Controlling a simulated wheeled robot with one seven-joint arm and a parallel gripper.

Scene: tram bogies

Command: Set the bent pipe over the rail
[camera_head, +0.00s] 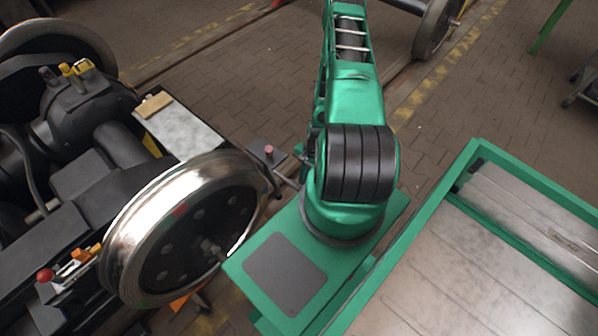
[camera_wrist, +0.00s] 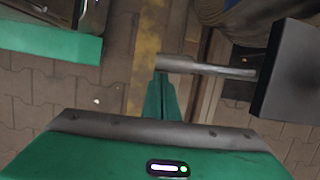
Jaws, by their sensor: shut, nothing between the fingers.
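My gripper (camera_wrist: 163,80) shows in the wrist view as a narrow green wedge, shut and empty. In the head view my own arm hides it. A grey round rod (camera_wrist: 210,67) lies across the wrist view just past the fingertips. Its right end meets a dark block (camera_wrist: 290,70); I cannot tell whether it is the bent pipe or whether the fingers touch it. A similar short rod (camera_head: 287,180) shows beside my arm in the head view. A floor rail (camera_head: 402,88) runs behind my arm. No clearly bent pipe shows.
A shiny wheel (camera_head: 150,205) and dark bogie parts (camera_head: 88,115) fill the left. A small dark box with a red knob (camera_head: 268,150) stands close to my arm. A green-framed metal table (camera_head: 490,245) is at the right.

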